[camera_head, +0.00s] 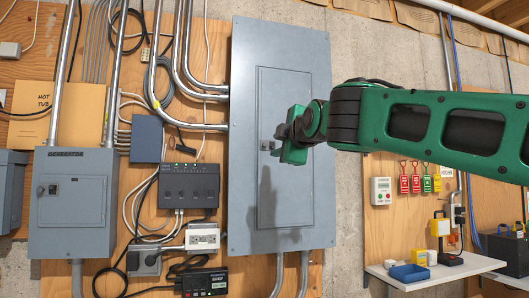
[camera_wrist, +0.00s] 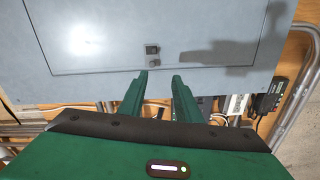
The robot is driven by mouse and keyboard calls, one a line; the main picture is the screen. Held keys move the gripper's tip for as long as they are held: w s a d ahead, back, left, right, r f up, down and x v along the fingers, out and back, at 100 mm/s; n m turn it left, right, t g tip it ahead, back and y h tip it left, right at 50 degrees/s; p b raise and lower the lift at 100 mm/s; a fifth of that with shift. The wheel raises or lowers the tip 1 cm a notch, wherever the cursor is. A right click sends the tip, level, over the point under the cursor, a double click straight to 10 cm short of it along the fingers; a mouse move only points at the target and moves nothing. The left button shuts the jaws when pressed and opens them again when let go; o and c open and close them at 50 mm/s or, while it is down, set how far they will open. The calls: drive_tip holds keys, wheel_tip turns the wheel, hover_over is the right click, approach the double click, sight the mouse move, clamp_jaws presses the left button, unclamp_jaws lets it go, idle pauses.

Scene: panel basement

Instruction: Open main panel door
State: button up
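The main panel (camera_head: 240,200) is a tall grey metal box on the wall, and its door (camera_head: 268,95) looks shut. A small dark latch (camera_head: 267,145) sits at the door's left edge, about mid-height. My green gripper (camera_head: 285,148) is in front of the door, just right of the latch in the head view. In the wrist view the door (camera_wrist: 105,40) fills the top, and the latch (camera_wrist: 152,52) lies just beyond my fingertips (camera_wrist: 159,75). The two fingers are apart with nothing between them. They look clear of the latch; the exact distance is hard to tell.
Left of the panel are a generator box (camera_head: 72,210), a dark grey breaker box (camera_head: 188,185), conduits (camera_head: 190,45) and loose cables.

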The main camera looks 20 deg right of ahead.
sight(265, 145)
drive_tip(key=w, duration=0.3)
drive_tip(key=w+r, duration=0.1)
drive_tip(key=w, duration=0.7)
drive_tip(key=shift+a+r, duration=0.2)
clamp_jaws()
